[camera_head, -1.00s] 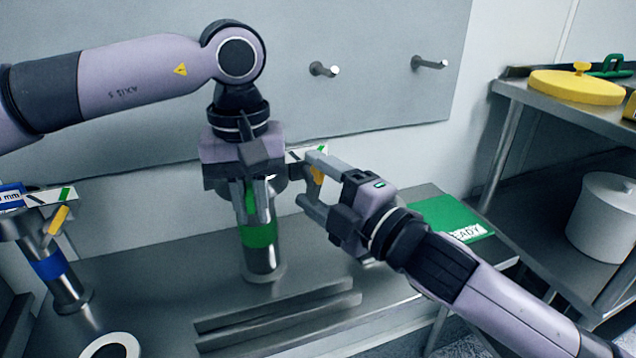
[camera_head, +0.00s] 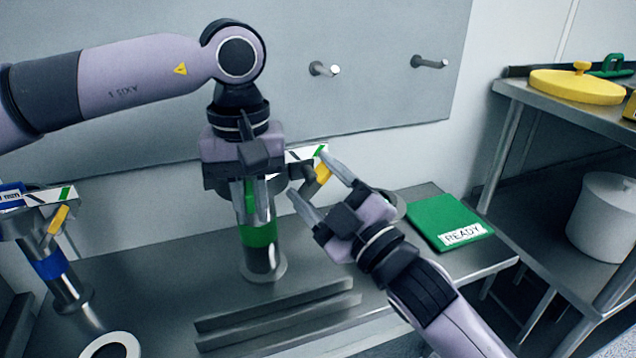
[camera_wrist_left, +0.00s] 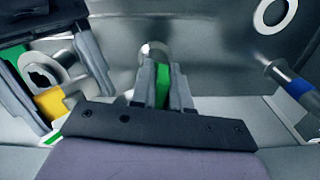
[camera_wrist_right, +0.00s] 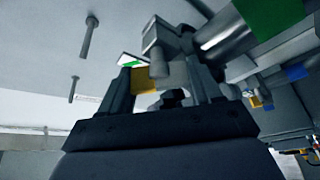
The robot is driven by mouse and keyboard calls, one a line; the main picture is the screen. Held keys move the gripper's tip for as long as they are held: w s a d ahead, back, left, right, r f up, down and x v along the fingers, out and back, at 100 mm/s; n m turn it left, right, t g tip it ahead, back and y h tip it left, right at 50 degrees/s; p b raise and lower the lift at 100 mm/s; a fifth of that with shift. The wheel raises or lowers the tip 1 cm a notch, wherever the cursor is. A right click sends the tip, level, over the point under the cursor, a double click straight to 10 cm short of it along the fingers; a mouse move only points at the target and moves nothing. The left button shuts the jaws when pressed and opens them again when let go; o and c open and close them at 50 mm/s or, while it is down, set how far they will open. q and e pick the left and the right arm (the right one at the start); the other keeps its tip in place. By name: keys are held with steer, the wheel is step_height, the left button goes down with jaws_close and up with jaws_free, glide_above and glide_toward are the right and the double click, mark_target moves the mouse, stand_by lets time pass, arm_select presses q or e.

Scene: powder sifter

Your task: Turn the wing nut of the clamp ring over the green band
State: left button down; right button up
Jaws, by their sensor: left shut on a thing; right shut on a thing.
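The upright metal tube with the green band (camera_head: 258,235) stands on the bench in the head view. My left gripper (camera_head: 254,208) points down and is shut on the tube at and above the band; green shows between its fingers in the left wrist view (camera_wrist_left: 162,85). The yellow wing nut (camera_head: 322,174) sits to the right of the tube top, beside a white label with a green stripe (camera_head: 300,154). My right gripper (camera_head: 309,176) is shut on the wing nut, which is tilted; it also shows between the fingers in the right wrist view (camera_wrist_right: 145,80). The clamp ring is mostly hidden behind my left gripper.
A blue-banded tube (camera_head: 50,265) with its own yellow wing nut (camera_head: 59,219) stands at the left. Metal bars (camera_head: 280,315) lie in front. A green READY mat (camera_head: 447,218) is at the right. A shelf holds a yellow lid (camera_head: 577,87); a white pot (camera_head: 603,215) stands below.

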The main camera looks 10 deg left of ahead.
steer(key=shift+s, duration=0.1)
steer(key=o, duration=1.1)
steer(key=shift+c, duration=0.2)
steer(key=v, duration=1.2)
arm_select(q)
steer(key=c, duration=1)
jaws_free()
